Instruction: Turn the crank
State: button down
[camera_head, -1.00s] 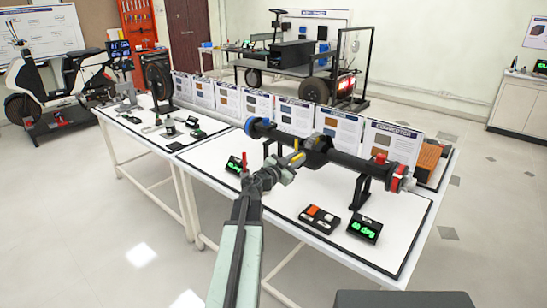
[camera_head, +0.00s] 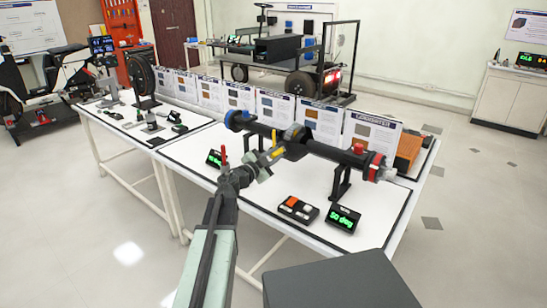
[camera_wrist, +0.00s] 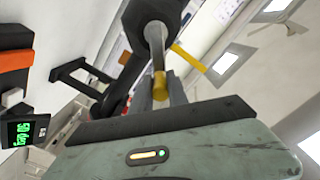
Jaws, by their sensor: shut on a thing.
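A black axle tube (camera_head: 335,152) lies across stands on the table, with a blue ring at its left end and a red ring at its right. The crank (camera_head: 277,153), with a yellow part, is near the tube's middle housing. My gripper (camera_head: 262,166) reaches it from the front and is shut on it. In the wrist view the crank's grey shaft and yellow tip (camera_wrist: 159,84) run down between my gripper's fingers (camera_wrist: 165,97), which are partly hidden. A small display (camera_head: 343,218) in front of the axle shows a green reading that looks like 50 deg.
A button box (camera_head: 298,209) with orange and white buttons sits beside the display. Another small display (camera_head: 215,159) stands left of my gripper. Several information boards (camera_head: 325,122) line the table's back. The floor right of the table is clear.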

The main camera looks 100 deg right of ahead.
jog(key=shift+s, duration=0.2)
jog(key=c, duration=1.7)
grip_release()
jog(key=o, duration=0.4)
jog(key=shift+s+f, duration=0.1)
jog(key=shift+s, duration=0.15)
jog(key=shift+w, duration=0.1)
jog(key=shift+a, duration=0.1)
jog(key=v, duration=0.7)
jog(key=shift+w+a, duration=0.2)
jog(key=shift+w, duration=0.15)
